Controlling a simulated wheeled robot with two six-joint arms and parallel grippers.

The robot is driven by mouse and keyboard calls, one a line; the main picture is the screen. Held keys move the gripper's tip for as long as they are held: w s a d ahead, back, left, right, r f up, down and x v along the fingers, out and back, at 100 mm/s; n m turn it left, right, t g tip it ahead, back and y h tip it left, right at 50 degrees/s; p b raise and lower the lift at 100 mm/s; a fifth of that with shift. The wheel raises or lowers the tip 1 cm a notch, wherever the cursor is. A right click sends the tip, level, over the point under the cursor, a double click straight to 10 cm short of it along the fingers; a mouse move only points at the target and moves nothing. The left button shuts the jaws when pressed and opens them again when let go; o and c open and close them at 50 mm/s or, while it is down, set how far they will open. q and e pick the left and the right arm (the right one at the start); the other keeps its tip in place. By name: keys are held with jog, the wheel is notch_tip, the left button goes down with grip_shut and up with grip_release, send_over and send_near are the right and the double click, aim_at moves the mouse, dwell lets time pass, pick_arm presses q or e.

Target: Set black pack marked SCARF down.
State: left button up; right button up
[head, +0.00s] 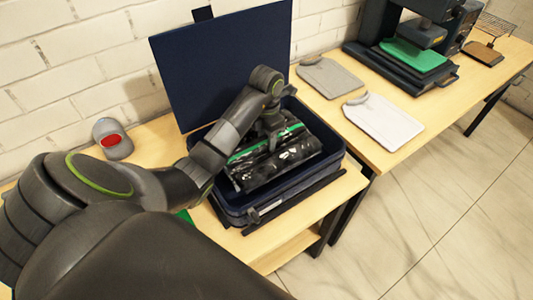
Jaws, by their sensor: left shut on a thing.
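The black pack (285,163) is shiny, with a green stripe and pale marks too small to read. It is inside the open dark blue suitcase (335,157), whose lid stands up at the back. My left gripper (271,138) reaches down over the suitcase from the left and is shut on the black pack. The fingertips are mostly hidden by the wrist and the pack. I cannot tell whether the pack touches the suitcase floor. My right gripper is not in view.
A grey cap with a red front (112,139) lies left of the suitcase. A grey folded shirt (330,77) and a white one (384,120) lie on the right table. A heat press (415,55) with a green pad stands behind them. Floor is clear at right.

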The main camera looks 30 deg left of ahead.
pick_arm(q)
jog(key=shift+f+p, duration=0.4)
jog(key=shift+f, duration=2.35)
jog(key=shift+f, duration=0.2)
jog(key=o, duration=1.1)
jog(key=shift+c, duration=0.2)
jog(key=shift+r, duration=0.15)
